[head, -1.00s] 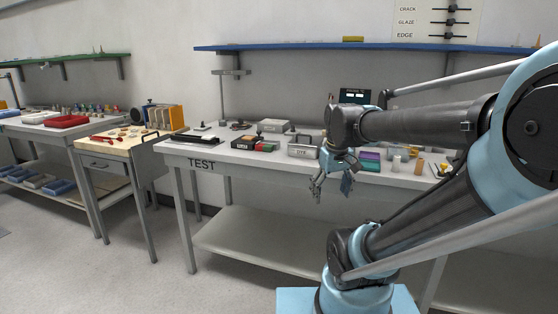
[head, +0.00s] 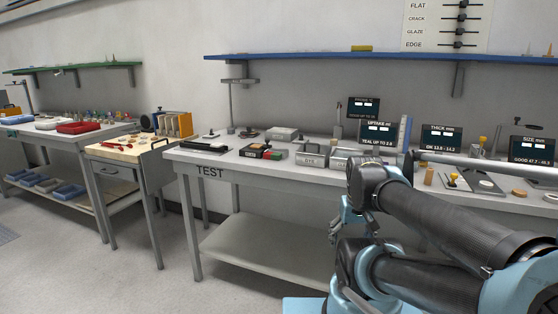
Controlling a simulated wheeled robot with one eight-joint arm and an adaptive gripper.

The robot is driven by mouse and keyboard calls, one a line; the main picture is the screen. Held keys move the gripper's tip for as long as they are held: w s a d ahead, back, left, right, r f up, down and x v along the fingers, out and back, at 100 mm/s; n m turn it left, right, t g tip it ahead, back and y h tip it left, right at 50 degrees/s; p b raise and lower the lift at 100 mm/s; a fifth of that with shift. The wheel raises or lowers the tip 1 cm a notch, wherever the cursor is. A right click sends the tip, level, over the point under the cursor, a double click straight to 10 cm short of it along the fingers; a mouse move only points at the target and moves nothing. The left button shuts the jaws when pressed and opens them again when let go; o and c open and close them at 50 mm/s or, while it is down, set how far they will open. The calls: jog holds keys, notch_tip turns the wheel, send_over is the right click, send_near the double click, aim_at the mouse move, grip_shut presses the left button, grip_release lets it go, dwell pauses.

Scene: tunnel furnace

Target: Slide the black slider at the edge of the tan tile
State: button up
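A pale board (head: 410,12) hangs on the wall at the upper right, with rows lettered FLAT, CRACK, GLAZE and EDGE. Each row has a dark rod with a black slider. The EDGE slider (head: 458,44) is on the lowest row, near the middle of its rod. I cannot make out a tan tile for certain. My gripper (head: 340,230) hangs low in front of the test bench, well below and left of the board and apart from it. My arm partly hides the gripper, and its finger opening is unclear.
A blue shelf (head: 300,57) runs along the wall below the board. The test bench (head: 230,160) carries boxes, displays and small parts. A wooden table (head: 110,151) with small pieces stands to the left. The floor at front left is clear.

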jog(key=shift+w+f, duration=0.2)
jog(key=shift+w, duration=0.25)
